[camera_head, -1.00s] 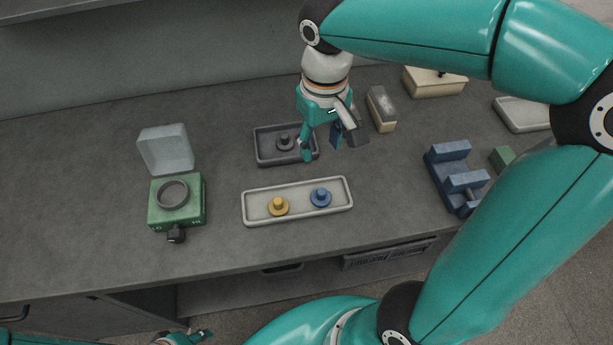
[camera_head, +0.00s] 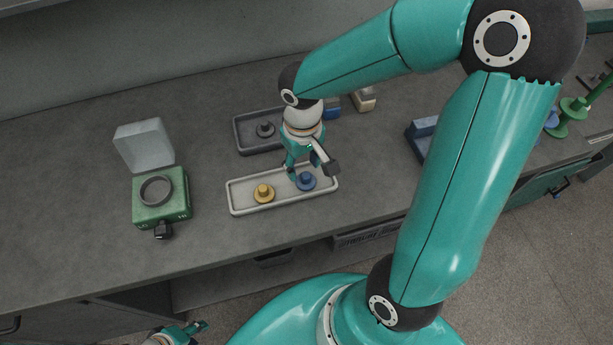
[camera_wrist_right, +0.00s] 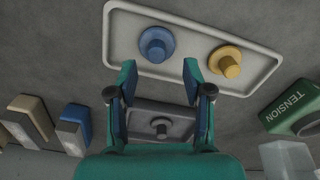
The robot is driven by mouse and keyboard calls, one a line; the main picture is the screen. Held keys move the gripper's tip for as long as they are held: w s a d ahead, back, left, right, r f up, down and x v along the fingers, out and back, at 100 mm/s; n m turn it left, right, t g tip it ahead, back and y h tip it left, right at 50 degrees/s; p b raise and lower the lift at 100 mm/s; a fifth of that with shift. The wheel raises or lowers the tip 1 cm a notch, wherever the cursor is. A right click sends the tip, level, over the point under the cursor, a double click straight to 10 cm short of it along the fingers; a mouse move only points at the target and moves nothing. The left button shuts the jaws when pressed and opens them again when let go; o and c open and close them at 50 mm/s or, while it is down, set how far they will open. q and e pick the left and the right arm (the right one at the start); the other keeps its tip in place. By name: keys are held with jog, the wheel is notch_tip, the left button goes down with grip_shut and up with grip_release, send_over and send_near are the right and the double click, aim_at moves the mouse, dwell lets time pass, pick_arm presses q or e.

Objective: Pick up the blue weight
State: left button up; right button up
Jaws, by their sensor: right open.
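The blue weight (camera_head: 306,182) stands upright at the right end of a light tray (camera_head: 239,207), with a yellow weight (camera_head: 263,193) to its left. In the right wrist view the blue weight (camera_wrist_right: 156,44) lies just beyond the fingertips, roughly centred between them. My right gripper (camera_head: 312,170) is open and empty, above the back edge of the tray near the blue weight; its fingers also show in the wrist view (camera_wrist_right: 158,72). Contact with the weight does not show. My left gripper (camera_head: 190,333) shows only partly at the bottom edge of the head view.
A dark tray (camera_head: 240,137) with a grey weight (camera_head: 265,129) stands behind. A green device (camera_head: 160,197) marked TENSION in the wrist view (camera_wrist_right: 299,108) is at the left. A blue fixture (camera_head: 422,130) is partly hidden by my right arm.

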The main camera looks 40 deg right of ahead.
aim_at(305, 174)
jog(key=shift+s+d+f, duration=0.1)
jog(key=shift+f, duration=0.85)
jog(key=shift+s+d+f, duration=0.1)
jog(key=shift+f, duration=0.8)
grip_shut()
